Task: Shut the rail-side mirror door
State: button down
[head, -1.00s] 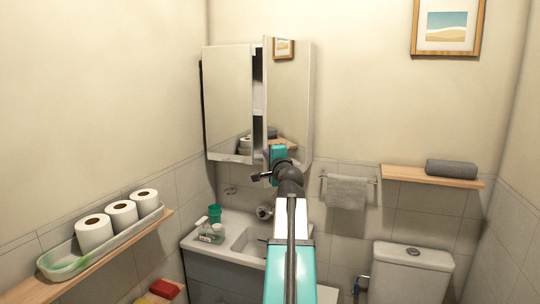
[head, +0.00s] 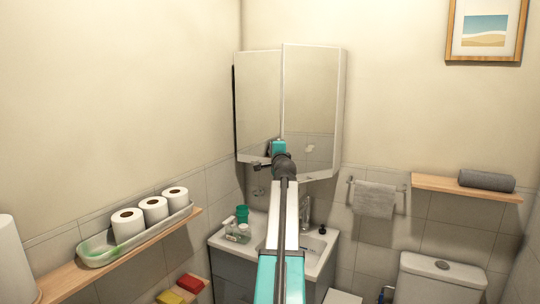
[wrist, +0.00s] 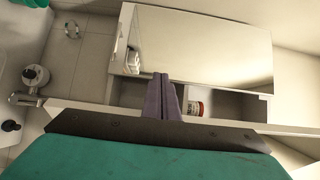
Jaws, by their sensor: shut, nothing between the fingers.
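The mirror cabinet hangs in the corner above the basin. Its right mirror door (head: 311,95), on the towel rail side, looks slightly ajar, its left edge standing forward of the left mirror door (head: 258,95). In the wrist view a mirror door (wrist: 205,45) lies beyond the fingers, and an open gap beside it shows the cabinet's inside. A pale edge (wrist: 285,132) crosses below that gap, probably the right door's. My gripper (head: 259,164) is shut and empty near the doors' lower edges; its fingers (wrist: 161,76) overlap the gap. I cannot tell whether they touch a door.
A small jar (wrist: 196,108) stands inside the cabinet. Below are the basin (head: 310,246), faucet (head: 306,210), soap bottle (head: 233,231) and green cup (head: 242,214). A towel on its rail (head: 374,198) and a wooden shelf (head: 440,185) are at right. A shelf with paper rolls (head: 153,209) is at left.

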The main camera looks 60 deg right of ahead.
jog(key=shift+w+d, duration=0.45)
jog(key=shift+d, duration=0.1)
dwell(0.9)
jog(key=s+a+b, duration=0.2)
jog(key=s+a, duration=0.2)
jog(key=a, duration=0.8)
jog(key=shift+s+a, duration=0.15)
jog(key=shift+s, duration=0.15)
